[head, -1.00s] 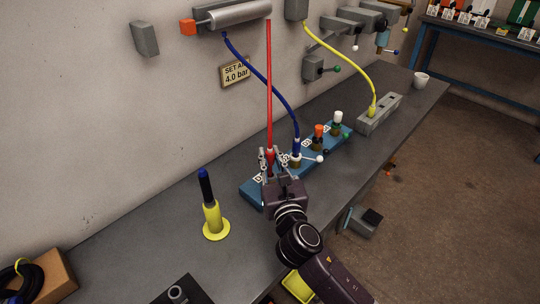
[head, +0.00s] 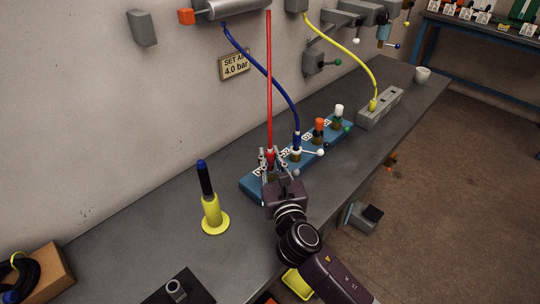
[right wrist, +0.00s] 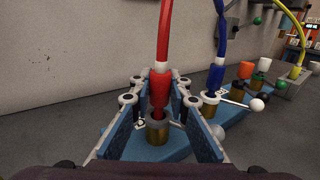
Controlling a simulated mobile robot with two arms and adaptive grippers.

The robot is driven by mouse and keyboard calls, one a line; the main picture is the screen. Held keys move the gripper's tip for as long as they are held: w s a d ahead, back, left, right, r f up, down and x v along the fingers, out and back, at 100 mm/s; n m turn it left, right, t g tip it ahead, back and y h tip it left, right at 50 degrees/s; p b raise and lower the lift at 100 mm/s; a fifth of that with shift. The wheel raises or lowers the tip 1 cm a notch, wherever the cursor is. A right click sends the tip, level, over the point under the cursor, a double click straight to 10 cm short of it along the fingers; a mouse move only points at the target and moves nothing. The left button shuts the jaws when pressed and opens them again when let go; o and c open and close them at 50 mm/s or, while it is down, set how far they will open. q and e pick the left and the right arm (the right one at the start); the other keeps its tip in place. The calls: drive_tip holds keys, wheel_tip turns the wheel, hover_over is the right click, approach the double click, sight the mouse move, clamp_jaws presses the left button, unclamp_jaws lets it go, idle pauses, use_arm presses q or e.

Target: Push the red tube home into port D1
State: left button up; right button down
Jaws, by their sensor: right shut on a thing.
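The red tube (head: 269,85) hangs down from the grey cylinder on the wall to the blue port block (head: 254,183). My right gripper (head: 270,160) is shut on the red end fitting of the tube. In the right wrist view the fitting (right wrist: 160,84) stands upright between the fingers. Its narrow dark red tip is at the mouth of a brass port (right wrist: 157,133), the nearest on the block. I cannot tell how deep the tip sits. The port's label is too small to read with certainty. My left gripper is out of view.
The blue hose (head: 297,127) stands in the neighbouring port, with a white-knobbed lever (head: 319,153) beside it. Orange (head: 320,124) and white (head: 339,110) caps stand farther along.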

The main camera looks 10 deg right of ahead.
drive_tip(key=shift+f, duration=0.25)
drive_tip(key=c, duration=1.8)
unclamp_jaws()
drive_tip(key=shift+o, duration=0.2)
drive_tip(key=shift+s, duration=0.1)
drive_tip(key=s, duration=1.1)
drive_tip(key=shift+s, duration=0.4)
